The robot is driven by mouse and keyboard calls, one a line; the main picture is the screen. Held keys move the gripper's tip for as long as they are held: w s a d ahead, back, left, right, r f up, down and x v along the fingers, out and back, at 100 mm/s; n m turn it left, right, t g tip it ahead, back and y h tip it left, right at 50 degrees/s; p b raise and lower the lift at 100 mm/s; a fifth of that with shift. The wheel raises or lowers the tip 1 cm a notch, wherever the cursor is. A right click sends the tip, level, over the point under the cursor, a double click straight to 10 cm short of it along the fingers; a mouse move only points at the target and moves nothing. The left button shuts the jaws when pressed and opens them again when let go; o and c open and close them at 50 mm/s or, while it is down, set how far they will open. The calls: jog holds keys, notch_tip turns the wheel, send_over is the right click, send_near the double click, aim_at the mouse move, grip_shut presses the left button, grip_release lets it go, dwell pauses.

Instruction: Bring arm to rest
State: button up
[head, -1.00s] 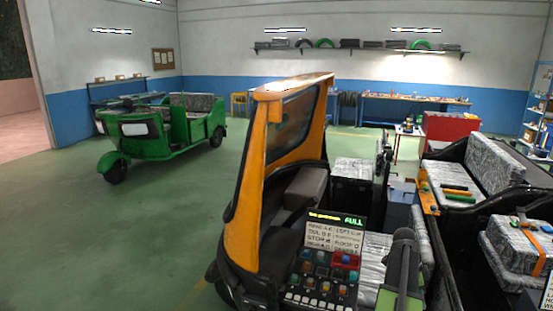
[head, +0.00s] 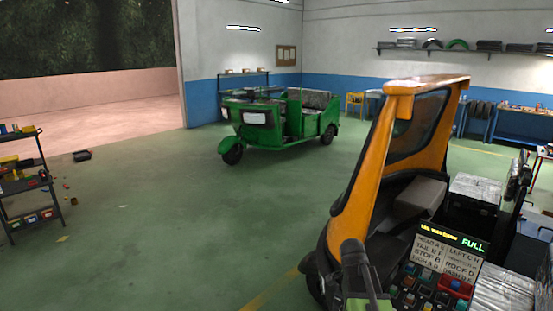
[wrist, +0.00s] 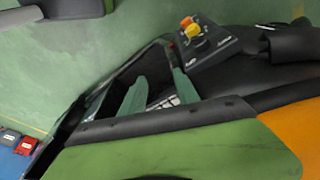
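My dark arm stands upright at the bottom of the head view, left of the control panel with coloured buttons and a lit FULL display (head: 445,262). Its lower part is green; the gripper end cannot be made out in that view. In the wrist view my gripper (wrist: 160,75) shows as two green fingers, apart, with nothing seen held between them. A dark opening and a small light grid lie behind the fingers. A grey box with yellow and orange knobs (wrist: 205,42) is just beyond them to the upper right.
The orange-framed cab (head: 367,165) stands close on the right. A green three-wheeler (head: 280,122) is parked further back. A shelf rack (head: 25,185) stands at the left edge, with a small dark tray (head: 82,155) on the floor. The green floor between is mostly clear.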

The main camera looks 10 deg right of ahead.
jog(key=s+a+n+y, duration=0.1)
jog(key=s+a+n, duration=0.1)
jog(key=a+n, duration=0.5)
jog(key=s+a+f+n+y, duration=0.1)
jog(key=s+a+n, duration=0.2)
jog(key=a+n, duration=0.5)
jog(key=a, duration=0.4)
jog(key=shift+s+a+f+y, duration=0.15)
jog(key=shift+a+f+y, duration=0.1)
jog(key=shift+a+y, duration=0.15)
